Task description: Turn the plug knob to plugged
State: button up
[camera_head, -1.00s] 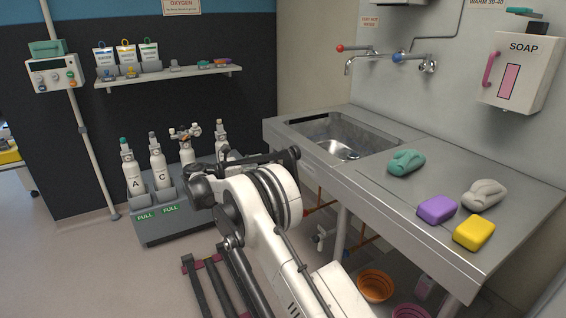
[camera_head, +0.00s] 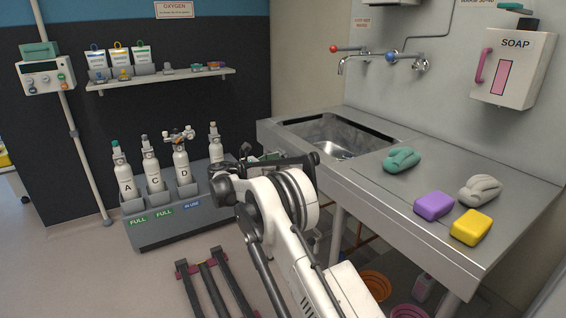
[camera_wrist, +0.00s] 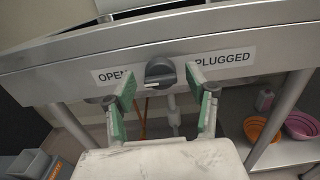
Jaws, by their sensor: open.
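In the wrist view, the dark grey plug knob (camera_wrist: 160,73) sits on the sink's metal front face, between an OPEN label (camera_wrist: 108,76) on its left and a PLUGGED label (camera_wrist: 224,58) on its right. A white mark on the knob shows at its lower left, on the OPEN side. My gripper (camera_wrist: 160,86) is open, with one green-padded finger on each side of the knob.
The steel sink (camera_head: 290,128) has a counter bearing a green cloth (camera_head: 401,159), a grey cloth (camera_head: 480,190), a purple sponge (camera_head: 434,206) and a yellow sponge (camera_head: 471,227). Bowls, one orange (camera_head: 376,286), stand below. A gas cylinder rack (camera_head: 165,235) stands at left.

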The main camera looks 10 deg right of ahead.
jog(key=shift+x, duration=1.05)
jog(key=c, duration=1.1)
